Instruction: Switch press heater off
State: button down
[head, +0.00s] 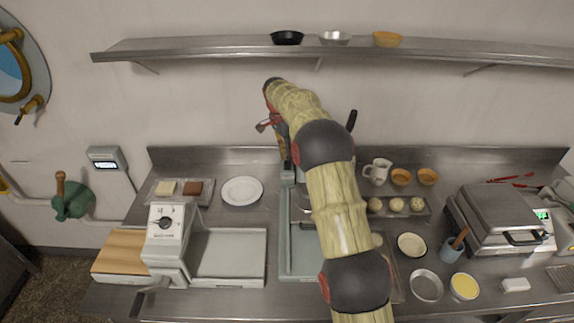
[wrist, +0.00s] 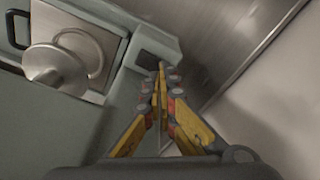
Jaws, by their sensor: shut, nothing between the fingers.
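The press (head: 285,235) stands on the steel counter in the middle of the head view, a grey-green machine largely hidden behind my arm. A black lever handle (head: 351,121) shows to the right of my arm. In the wrist view the grey-green machine body (wrist: 45,125) carries a steel plate with a round metal disc (wrist: 55,68). A small dark rectangle (wrist: 150,62) sits on a projecting part of the body. My gripper (wrist: 162,72) is shut and empty, its yellow fingertips close beside this dark rectangle. I cannot tell whether they touch it, or the switch's position.
Left of the press are a white plate (head: 242,191) and a machine with a dial (head: 166,223). To the right are a jug (head: 377,171), several bowls and a waffle-iron-like appliance (head: 497,216). A wall shelf (head: 220,49) runs above. The back wall is close behind my gripper.

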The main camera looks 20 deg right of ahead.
aim_at(287, 162)
jog(key=shift+f+b, duration=0.3)
jog(key=shift+f, duration=0.75)
dwell(0.9)
jog(key=shift+r, duration=0.1)
jog(key=shift+r+p, duration=3.05)
jog(key=shift+r, duration=0.45)
jog(key=shift+f, duration=0.1)
